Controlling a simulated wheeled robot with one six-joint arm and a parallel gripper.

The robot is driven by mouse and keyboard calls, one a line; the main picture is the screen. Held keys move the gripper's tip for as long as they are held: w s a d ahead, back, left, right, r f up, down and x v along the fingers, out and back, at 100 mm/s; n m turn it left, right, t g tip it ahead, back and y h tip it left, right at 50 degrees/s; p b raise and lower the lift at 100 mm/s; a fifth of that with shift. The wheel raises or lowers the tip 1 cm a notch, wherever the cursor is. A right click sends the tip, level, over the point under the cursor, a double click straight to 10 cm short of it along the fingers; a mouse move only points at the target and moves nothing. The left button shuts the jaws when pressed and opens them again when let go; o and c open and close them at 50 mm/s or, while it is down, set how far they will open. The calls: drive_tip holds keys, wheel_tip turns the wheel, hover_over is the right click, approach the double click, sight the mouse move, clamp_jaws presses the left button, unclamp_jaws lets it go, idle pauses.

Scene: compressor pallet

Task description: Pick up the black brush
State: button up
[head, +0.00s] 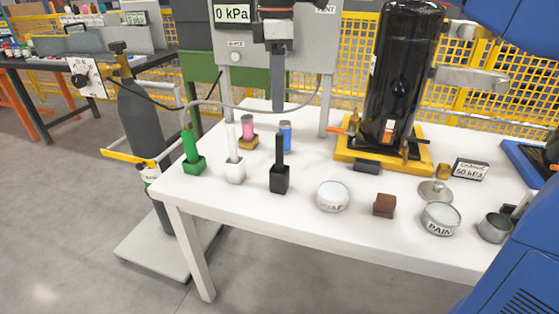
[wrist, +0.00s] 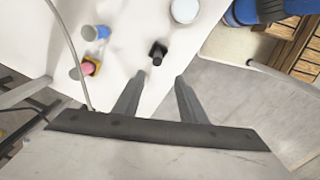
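The black brush (head: 280,178) stands upright on the white table, its square block at the bottom and its thin handle pointing up. My gripper (head: 278,108) hangs pointing down above the brush, apart from it; one finger hides the other in the head view. In the wrist view my gripper (wrist: 160,75) is open with nothing between its fingers. The black brush (wrist: 157,52) shows there from above, just beyond the fingertips and roughly between them.
A white brush (head: 235,168) and a green brush (head: 193,155) stand left. Pink (head: 248,130) and blue (head: 285,134) pieces are behind. A white soap tin (head: 332,195) and brown block (head: 384,205) are right. The black tank (head: 400,80) stands farther back.

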sight(278, 135)
wheel_tip(278, 135, down, 11)
drive_tip(key=shift+r, duration=0.1)
drive_tip(key=f, duration=0.3)
drive_tip(key=shift+w+d+f, duration=0.35)
drive_tip(key=shift+f, duration=0.75)
clamp_jaws()
